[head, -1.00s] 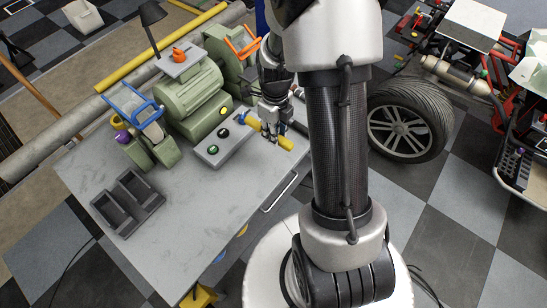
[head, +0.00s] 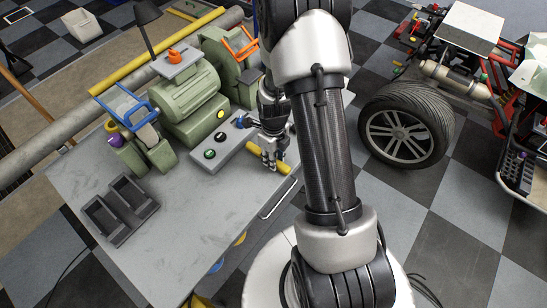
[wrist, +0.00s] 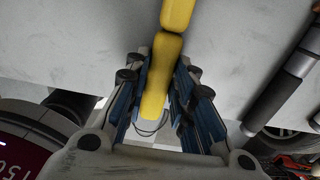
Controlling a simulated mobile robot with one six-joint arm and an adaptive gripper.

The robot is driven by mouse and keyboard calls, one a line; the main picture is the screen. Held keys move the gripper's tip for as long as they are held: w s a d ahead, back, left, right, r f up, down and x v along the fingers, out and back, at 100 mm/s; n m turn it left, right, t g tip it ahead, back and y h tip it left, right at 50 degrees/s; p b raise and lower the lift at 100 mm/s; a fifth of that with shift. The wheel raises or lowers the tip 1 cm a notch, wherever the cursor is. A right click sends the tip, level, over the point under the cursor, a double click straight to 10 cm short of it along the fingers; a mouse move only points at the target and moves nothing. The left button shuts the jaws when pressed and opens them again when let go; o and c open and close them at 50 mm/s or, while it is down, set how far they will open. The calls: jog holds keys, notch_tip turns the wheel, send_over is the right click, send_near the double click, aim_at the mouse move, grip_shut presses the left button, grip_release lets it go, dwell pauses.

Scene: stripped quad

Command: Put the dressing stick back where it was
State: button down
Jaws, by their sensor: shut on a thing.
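The dressing stick appears to be the yellow stick (head: 285,169) in my gripper. My gripper (head: 269,162) points down over the right part of the grey bench (head: 190,215), beside the button box. In the wrist view the yellow stick (wrist: 160,85) runs between the two blue-padded fingers (wrist: 155,90) and on past them toward the top edge. The fingers are shut on it. In the head view the gripper hides part of the stick. I cannot tell whether the stick touches the bench.
A button box (head: 224,143) stands left of my gripper, with a green grinder (head: 187,93) behind it. A dark two-bin tray (head: 121,209) sits on the bench's left. The bench front is clear. A dark-grey cylinder (wrist: 283,80) lies to the right in the wrist view.

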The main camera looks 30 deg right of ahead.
jog(key=shift+f, duration=0.1)
jog(key=c, duration=1.8)
grip_release()
jog(key=shift+f, duration=0.1)
jog(key=o, duration=0.4)
jog(key=shift+o, duration=0.2)
